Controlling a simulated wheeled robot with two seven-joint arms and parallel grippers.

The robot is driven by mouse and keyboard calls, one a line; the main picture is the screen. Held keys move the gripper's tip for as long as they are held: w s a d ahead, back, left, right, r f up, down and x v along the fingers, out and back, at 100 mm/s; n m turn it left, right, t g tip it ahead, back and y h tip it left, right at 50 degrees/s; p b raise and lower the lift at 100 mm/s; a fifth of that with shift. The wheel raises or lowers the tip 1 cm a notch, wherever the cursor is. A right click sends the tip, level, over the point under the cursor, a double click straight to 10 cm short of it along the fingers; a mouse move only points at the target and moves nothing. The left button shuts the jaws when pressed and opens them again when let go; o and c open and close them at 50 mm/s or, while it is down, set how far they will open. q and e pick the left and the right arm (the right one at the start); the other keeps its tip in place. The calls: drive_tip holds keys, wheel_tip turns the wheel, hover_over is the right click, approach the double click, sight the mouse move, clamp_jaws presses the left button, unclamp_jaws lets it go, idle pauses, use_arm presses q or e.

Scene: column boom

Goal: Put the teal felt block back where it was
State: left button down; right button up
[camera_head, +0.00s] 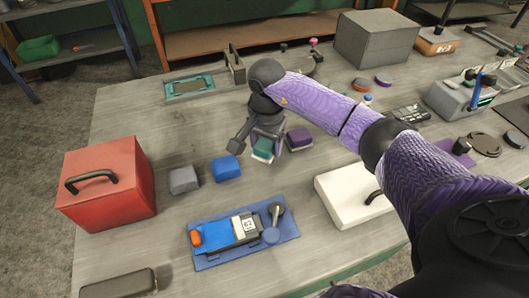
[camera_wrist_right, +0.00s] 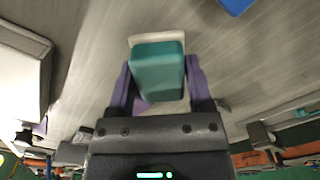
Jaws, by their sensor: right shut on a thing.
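The teal felt block (camera_head: 263,148) has a pale layer along one side. My right gripper (camera_head: 262,141) is shut on it, over the middle of the table. In the right wrist view the teal block (camera_wrist_right: 158,68) sits between the two purple-sided fingers (camera_wrist_right: 160,85). I cannot tell whether the block touches the table. A blue block (camera_head: 226,168) and a grey block (camera_head: 183,180) stand to its left. A purple block (camera_head: 299,138) stands just to its right. My left gripper is out of view.
A red box with a handle (camera_head: 105,180) stands at the left. A blue mat (camera_head: 207,262) with a device lies in front, and a white case (camera_head: 345,197) is right of it. A teal-framed tray (camera_head: 189,86) lies behind. Bare tabletop lies around the blocks.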

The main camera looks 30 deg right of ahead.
sight(266, 153)
wheel_tip(266, 153, down, 3)
drive_tip(key=shift+f+b, duration=0.1)
drive_tip(key=shift+b, duration=0.25)
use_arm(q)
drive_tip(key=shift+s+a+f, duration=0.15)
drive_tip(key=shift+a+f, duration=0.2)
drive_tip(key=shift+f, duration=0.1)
use_arm(e)
drive_tip(key=o, duration=1.2)
drive_tip(key=shift+r, duration=0.25)
wheel_tip(266, 153, up, 12)
drive_tip(key=p, duration=0.3)
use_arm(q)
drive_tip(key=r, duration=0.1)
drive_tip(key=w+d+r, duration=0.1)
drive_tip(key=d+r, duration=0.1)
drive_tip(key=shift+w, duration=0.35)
use_arm(e)
drive_tip(key=shift+f, duration=0.1)
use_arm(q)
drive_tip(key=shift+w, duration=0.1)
